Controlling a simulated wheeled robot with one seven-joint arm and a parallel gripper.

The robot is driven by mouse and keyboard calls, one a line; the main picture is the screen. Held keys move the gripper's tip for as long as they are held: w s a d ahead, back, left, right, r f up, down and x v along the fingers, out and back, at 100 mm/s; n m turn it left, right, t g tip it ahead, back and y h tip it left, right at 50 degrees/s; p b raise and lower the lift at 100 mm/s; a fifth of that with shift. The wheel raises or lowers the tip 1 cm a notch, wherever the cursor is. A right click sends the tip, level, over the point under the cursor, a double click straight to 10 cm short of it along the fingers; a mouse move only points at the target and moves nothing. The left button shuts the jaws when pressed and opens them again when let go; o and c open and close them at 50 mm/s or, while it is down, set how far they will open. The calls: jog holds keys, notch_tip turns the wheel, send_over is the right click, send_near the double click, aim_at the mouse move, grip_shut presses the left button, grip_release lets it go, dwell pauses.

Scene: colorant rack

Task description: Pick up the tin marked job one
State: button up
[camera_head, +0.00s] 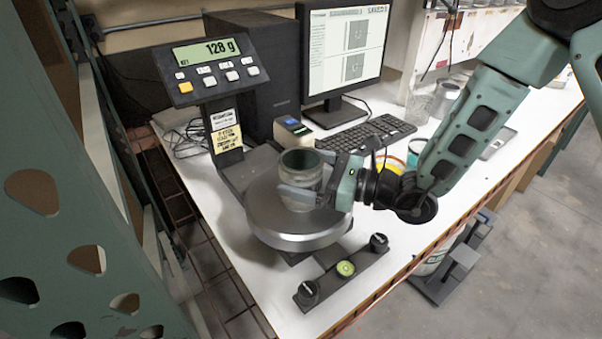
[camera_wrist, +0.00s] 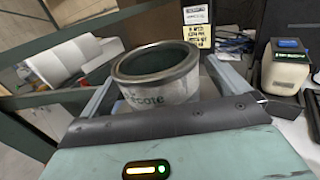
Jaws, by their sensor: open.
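A tin (camera_head: 301,172) with no lid and a dark inside stands upright on the round metal pan of the scale (camera_head: 300,228). It also shows in the wrist view (camera_wrist: 160,78), where part of a printed word is visible on its pale side; I cannot read a job mark on it. My gripper (camera_head: 300,195) is open, with its fingers on either side of the tin at the pan. In the wrist view my gripper's two fingers (camera_wrist: 158,95) also flank the tin. Whether a finger touches the tin, I cannot tell.
The scale's display (camera_head: 207,50) reads 128 g and stands behind the pan. A small device (camera_head: 293,130), a keyboard (camera_head: 366,135) and a monitor (camera_head: 345,50) are behind the tin. Colored tubs (camera_head: 416,150) stand near my arm. A green post (camera_head: 75,180) is at the left.

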jog(key=shift+w+a, duration=0.15)
jog(key=shift+a, duration=0.2)
jog(key=c, duration=1.1)
jog(key=shift+r, duration=0.1)
